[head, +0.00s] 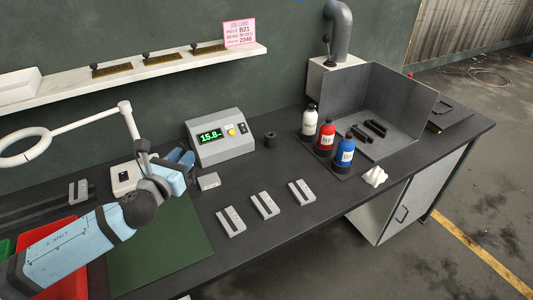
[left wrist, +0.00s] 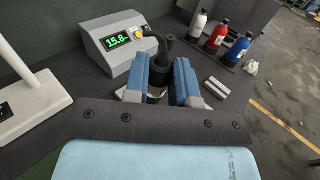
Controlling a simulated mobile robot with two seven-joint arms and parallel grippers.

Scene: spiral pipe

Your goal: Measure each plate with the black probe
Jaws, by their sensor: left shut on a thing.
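My left gripper (head: 183,163) is in front of the meter, above the back of the bench. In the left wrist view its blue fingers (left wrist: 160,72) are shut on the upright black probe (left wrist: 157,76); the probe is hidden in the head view. The grey meter (head: 217,137) shows green digits that read about 15.8; it also shows in the left wrist view (left wrist: 117,45). Three grey slotted plates lie in a slanting row on the bench: left (head: 231,222), middle (head: 265,206) and right (head: 302,192). My gripper is left of them. My right gripper is not in view.
White, red (head: 325,136) and blue bottles stand at right before a grey metal enclosure (head: 385,90). A ring lamp (head: 30,146), green mat (head: 170,255) and red bin (head: 65,275) are at left.

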